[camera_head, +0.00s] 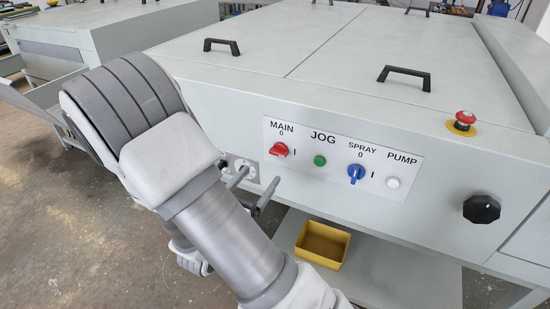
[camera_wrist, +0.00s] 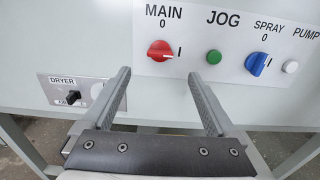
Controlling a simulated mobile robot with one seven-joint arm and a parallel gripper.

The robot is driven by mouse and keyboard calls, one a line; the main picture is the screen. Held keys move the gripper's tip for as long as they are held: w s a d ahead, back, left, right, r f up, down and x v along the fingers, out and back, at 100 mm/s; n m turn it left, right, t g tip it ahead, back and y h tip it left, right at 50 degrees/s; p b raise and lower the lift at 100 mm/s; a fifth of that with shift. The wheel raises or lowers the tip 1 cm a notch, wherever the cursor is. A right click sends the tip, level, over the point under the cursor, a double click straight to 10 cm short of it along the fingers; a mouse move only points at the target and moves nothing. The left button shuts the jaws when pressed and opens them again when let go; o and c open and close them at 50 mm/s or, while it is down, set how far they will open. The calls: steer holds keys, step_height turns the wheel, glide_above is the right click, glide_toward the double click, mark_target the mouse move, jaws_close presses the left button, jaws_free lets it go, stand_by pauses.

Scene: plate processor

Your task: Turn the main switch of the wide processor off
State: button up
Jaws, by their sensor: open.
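The main switch (camera_head: 279,149) is a red rotary knob on the white control panel of the wide processor (camera_head: 360,112), under the label MAIN, with a 0 above and an I to its right. In the wrist view the red knob (camera_wrist: 160,51) lies roughly sideways, in line with the I mark. My gripper (camera_head: 253,186) is open and empty, below and left of the knob in the head view. In the wrist view the two fingertips (camera_wrist: 159,75) are apart, with the knob just above the gap between them. Nothing touches the knob.
To the right of the red knob are a green JOG button (camera_head: 320,160), a blue SPRAY switch (camera_head: 357,174) and a white PUMP button (camera_head: 393,183). A DRYER switch (camera_wrist: 72,97) is at lower left. A red emergency stop (camera_head: 464,118) and black knob (camera_head: 481,209) sit further right.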

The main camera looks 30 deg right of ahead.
mark_target(277, 155)
steer(key=b+x, duration=0.1)
steer(key=x, duration=0.9)
steer(key=c, duration=1.4)
steer(key=shift+o, duration=0.2)
